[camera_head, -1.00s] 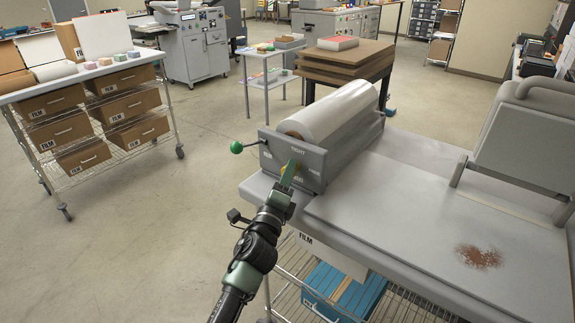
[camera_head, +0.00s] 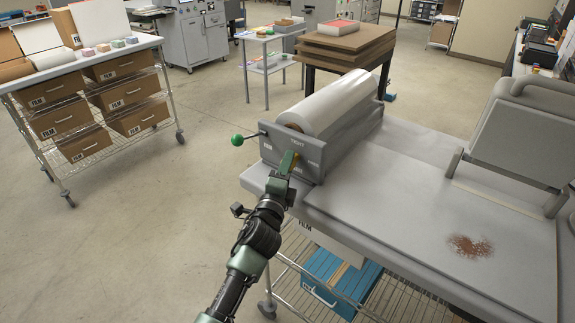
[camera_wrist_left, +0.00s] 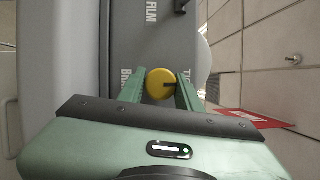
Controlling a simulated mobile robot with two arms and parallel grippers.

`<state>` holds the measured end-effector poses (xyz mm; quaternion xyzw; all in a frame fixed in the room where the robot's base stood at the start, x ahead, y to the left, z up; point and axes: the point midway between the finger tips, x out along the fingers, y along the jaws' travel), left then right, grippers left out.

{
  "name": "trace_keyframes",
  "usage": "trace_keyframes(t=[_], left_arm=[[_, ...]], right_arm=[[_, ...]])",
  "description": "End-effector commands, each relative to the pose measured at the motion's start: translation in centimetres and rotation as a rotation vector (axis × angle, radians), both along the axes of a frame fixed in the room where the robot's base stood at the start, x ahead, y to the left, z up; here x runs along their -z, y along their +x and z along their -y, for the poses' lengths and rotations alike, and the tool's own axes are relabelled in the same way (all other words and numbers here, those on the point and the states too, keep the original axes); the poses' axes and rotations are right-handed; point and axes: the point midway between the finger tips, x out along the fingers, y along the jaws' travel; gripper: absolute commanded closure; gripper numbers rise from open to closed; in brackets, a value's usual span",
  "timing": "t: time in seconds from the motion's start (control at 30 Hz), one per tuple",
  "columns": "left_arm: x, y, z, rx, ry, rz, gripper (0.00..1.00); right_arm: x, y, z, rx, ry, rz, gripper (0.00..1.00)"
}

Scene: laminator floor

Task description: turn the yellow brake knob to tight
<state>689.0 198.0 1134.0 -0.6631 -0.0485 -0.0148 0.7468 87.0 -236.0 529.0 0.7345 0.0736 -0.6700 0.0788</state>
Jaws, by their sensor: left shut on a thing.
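The yellow brake knob (camera_wrist_left: 160,84) sits on the grey end plate of the film roll holder (camera_head: 270,152), which carries the printed words TIGHT and FREE. My left gripper (camera_head: 290,163) reaches the plate from the front. In the left wrist view, the green fingers of the left gripper (camera_wrist_left: 160,90) stand on either side of the knob and are shut on it. A dark pointer mark on the knob points toward the TIGHT lettering side in that view. In the head view the gripper hides most of the knob. My right gripper is not in view.
The grey table (camera_head: 420,215) has a brown speckled patch (camera_head: 470,246). A cart with film boxes (camera_head: 60,120) stands left, with open floor between.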

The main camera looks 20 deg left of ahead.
Motion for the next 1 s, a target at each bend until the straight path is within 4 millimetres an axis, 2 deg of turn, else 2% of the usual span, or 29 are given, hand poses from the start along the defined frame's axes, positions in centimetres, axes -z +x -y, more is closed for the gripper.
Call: trace_keyframes(t=[0.07, 0.1, 0.13, 0.43, 0.57, 1.0], left_arm=[[0.0, 0.0, 0.0, -0.001, -0.002, 0.000, 1.00], [0.0, 0.0, 0.0, -0.001, -0.002, 0.000, 0.55], [0.0, 0.0, 0.0, -0.001, -0.002, 0.000, 0.47], [0.0, 0.0, 0.0, 0.000, -0.001, 0.001, 0.45], [0.1, -0.7, 0.0, -0.001, 0.000, 0.001, 0.45], [0.9, -7.1, 0.3, 0.000, 0.000, -0.001, 0.45]], right_arm=[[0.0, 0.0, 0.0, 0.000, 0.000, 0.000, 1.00], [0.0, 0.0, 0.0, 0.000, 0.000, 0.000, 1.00], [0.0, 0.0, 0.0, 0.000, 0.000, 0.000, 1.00], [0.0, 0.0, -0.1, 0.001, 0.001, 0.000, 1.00], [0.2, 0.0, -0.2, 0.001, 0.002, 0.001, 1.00], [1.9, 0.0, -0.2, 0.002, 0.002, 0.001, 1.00]])
